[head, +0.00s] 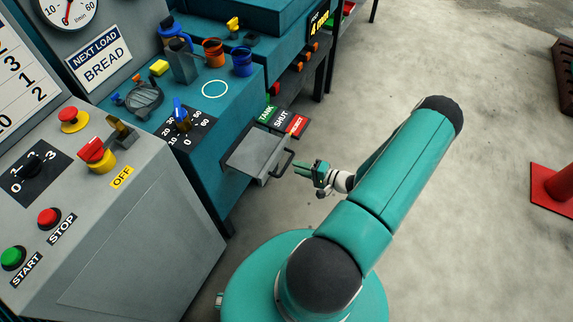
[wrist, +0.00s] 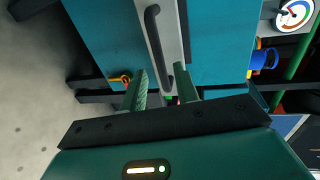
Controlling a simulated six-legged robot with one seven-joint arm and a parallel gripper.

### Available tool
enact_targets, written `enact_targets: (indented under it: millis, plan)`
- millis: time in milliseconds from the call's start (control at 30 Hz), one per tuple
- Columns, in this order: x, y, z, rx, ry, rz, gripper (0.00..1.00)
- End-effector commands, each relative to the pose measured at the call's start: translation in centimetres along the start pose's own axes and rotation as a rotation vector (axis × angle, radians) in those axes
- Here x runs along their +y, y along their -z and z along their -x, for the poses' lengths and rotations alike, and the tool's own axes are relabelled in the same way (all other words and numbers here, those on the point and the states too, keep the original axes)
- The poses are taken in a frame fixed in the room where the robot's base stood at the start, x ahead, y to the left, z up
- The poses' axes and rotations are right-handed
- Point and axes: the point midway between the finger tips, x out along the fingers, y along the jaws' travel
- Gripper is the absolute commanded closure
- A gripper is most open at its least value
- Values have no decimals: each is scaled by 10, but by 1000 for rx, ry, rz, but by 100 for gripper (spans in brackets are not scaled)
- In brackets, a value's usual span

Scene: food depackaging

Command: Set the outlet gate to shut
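The outlet gate (head: 254,152) is a grey plate on the front of the teal machine, with a black bar handle (head: 284,166) on its right side. Labels TANK (head: 266,113), SHUT (head: 282,118) and REJECT (head: 297,126) sit just above it. I cannot tell which label the gate is set to. My gripper (head: 308,170) is just right of the handle, fingers towards it. In the wrist view, my gripper (wrist: 162,75) is open, and the near end of the handle (wrist: 154,40) shows between the fingers. I cannot tell whether they touch it.
A grey control panel (head: 130,215) with START and STOP buttons stands at left. A dial with a blue and yellow knob (head: 181,115) is on the machine top. A red cone (head: 560,185) stands at far right. The concrete floor (head: 490,110) between is clear.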

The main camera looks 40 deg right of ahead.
Motion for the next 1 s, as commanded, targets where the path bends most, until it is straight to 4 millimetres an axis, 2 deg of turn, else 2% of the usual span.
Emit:
enact_targets:
  millis: [100, 300, 667, 800, 833, 1000]
  plan:
    - [0, -2, -25, -4, 1, 0, 69]
    - [0, -3, -51, -5, 0, 0, 69]
    - [0, -3, -57, -3, -1, 0, 69]
    - [0, -3, -56, -3, 0, 0, 97]
    - [0, -3, -56, -4, 0, 0, 100]
    - [0, -3, -56, -4, 0, 0, 100]
